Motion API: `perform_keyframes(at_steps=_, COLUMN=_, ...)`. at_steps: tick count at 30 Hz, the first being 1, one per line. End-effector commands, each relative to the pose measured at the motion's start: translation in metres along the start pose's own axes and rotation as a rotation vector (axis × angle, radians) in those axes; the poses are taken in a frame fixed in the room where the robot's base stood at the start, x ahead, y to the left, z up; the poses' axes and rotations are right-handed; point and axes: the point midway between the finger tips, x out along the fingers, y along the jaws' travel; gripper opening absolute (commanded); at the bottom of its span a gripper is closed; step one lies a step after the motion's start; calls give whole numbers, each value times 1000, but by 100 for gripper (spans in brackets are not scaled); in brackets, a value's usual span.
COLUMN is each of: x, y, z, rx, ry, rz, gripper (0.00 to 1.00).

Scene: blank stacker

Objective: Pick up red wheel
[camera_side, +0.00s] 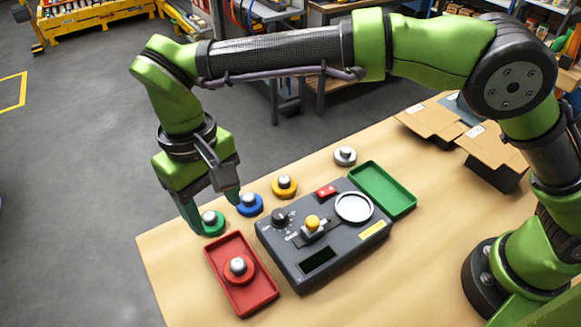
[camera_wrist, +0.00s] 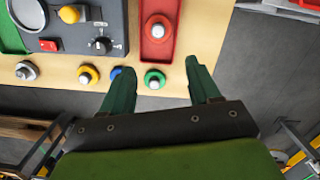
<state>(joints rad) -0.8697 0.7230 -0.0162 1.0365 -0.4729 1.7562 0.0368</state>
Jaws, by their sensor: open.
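The red wheel (camera_side: 238,267) has a silver knob on top and sits in the red tray (camera_side: 265,299) at the front left of the table. In the wrist view the red wheel (camera_wrist: 157,29) shows at the top, in the red tray (camera_wrist: 168,60). My gripper (camera_side: 213,212) is open and points down at the table's far left edge. In the side view its fingers appear on either side of the green wheel (camera_side: 210,222); I cannot tell its height above it. In the wrist view my gripper (camera_wrist: 167,78) has the green wheel (camera_wrist: 155,79) between its fingertips, with nothing held.
A blue wheel (camera_side: 249,204), a yellow wheel (camera_side: 284,186) and a grey wheel (camera_side: 345,156) stand in a row along the far edge. A dark control box (camera_side: 285,264) lies right of the red tray. An empty green tray (camera_side: 383,190) and cardboard boxes (camera_side: 432,117) are farther right.

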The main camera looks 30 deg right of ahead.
Motion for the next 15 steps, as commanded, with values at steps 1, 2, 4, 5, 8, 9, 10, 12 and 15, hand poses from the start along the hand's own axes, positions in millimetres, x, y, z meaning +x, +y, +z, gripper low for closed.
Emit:
perform_keyframes(at_steps=1, x=-6, y=-3, z=-4, rx=19, ry=2, rz=0, gripper=62)
perform_keyframes(at_steps=2, x=-12, y=-3, z=-4, rx=32, ry=3, rz=-2, gripper=62)
perform_keyframes(at_steps=4, x=-23, y=-3, z=-2, rx=55, ry=0, rz=-6, gripper=62)
perform_keyframes(at_steps=5, x=-22, y=-3, z=-1, rx=61, ry=-10, rz=-3, gripper=62)
perform_keyframes(at_steps=8, x=-12, y=-2, z=3, rx=71, ry=-29, rz=3, gripper=62)
perform_keyframes(at_steps=9, x=-6, y=-1, z=3, rx=71, ry=-29, rz=3, gripper=62)
perform_keyframes(at_steps=10, x=0, y=-1, z=4, rx=71, ry=-30, rz=3, gripper=62)
perform_keyframes(at_steps=12, x=15, y=-1, z=4, rx=71, ry=-30, rz=2, gripper=62)
perform_keyframes(at_steps=15, x=37, y=-1, z=5, rx=70, ry=-30, rz=2, gripper=62)
